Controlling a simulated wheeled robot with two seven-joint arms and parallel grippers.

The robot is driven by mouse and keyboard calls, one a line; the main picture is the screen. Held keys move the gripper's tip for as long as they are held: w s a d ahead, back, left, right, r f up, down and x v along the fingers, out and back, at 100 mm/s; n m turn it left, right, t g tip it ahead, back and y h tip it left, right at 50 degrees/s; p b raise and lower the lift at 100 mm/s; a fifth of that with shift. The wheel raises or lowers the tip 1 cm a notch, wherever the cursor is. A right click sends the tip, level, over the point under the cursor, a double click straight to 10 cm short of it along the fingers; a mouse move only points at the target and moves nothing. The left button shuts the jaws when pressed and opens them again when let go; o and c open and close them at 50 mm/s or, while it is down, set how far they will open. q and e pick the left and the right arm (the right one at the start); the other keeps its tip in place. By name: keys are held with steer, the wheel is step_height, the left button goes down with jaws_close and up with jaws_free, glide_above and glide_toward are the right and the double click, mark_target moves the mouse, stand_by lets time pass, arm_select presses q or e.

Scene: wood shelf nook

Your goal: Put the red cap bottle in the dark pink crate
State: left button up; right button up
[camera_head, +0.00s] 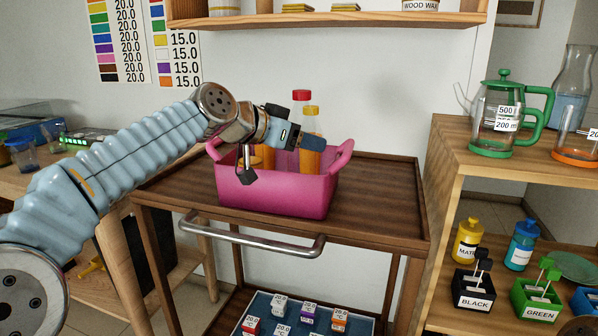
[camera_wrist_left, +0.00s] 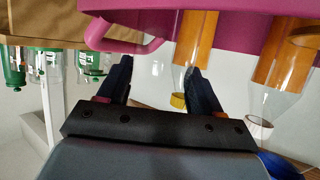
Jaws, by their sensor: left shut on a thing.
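The dark pink crate (camera_head: 275,195) stands on the dark wood trolley top. The red cap bottle (camera_head: 301,96) is upright above the crate's back part; its red cap is the highest there, and its body is largely hidden by my gripper. My left gripper (camera_head: 312,143) is over the crate, shut on the red cap bottle; its fingers also show in the left wrist view (camera_wrist_left: 160,72). A yellow cap bottle (camera_head: 311,120) with orange contents is right beside it in the crate, and shows between the fingers in the left wrist view (camera_wrist_left: 186,78). My right gripper is out of view.
Another orange container (camera_head: 263,157) is in the crate's left part, close to my wrist. The trolley top (camera_head: 375,195) is bare right of the crate. A wood shelf with a green teapot (camera_head: 503,115) stands at the right.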

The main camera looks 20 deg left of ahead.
mark_target(291, 156)
arm_select(q)
steer(key=shift+f+b, duration=0.5)
steer(key=shift+f, duration=1.55)
steer(key=shift+f, duration=0.15)
steer(key=o, duration=1.2)
steer(key=shift+c, duration=0.2)
steer(key=shift+r, duration=0.2)
steer(key=b+v, duration=0.1)
steer(key=v, duration=1.1)
steer(key=shift+f, duration=0.2)
